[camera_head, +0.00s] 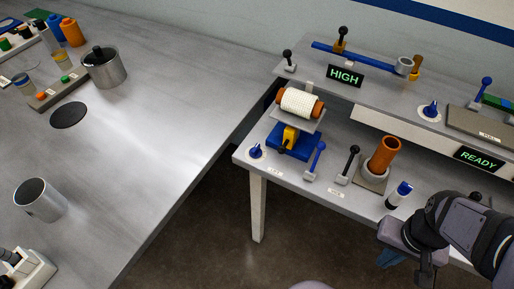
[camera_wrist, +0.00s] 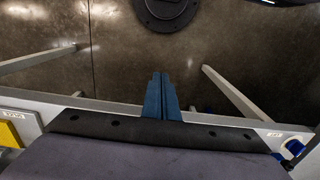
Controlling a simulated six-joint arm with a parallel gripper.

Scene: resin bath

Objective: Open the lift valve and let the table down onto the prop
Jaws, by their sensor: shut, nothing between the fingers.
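A small lift table (camera_head: 303,121) with a blue base (camera_head: 291,147) stands at the left end of the lower shelf. It carries a white roller (camera_head: 301,102) with orange ends. A yellow block (camera_head: 290,137) shows under its top; I cannot tell whether it is the prop or touches the top. A blue knob (camera_head: 256,151) and a blue-handled lever (camera_head: 315,160) stand beside the base; which is the lift valve is unclear. My gripper (camera_head: 389,260) is at lower right, away from the lift table. In the wrist view its blue fingers (camera_wrist: 162,95) are shut and empty.
A display (camera_head: 345,76) reads HIGH; another (camera_head: 479,159) reads READY. A black-knobbed lever (camera_head: 348,165), orange cylinder (camera_head: 384,154) and blue-capped bottle (camera_head: 399,195) stand between the lift table and my gripper. The floor (camera_wrist: 120,60) shows beyond the fingers.

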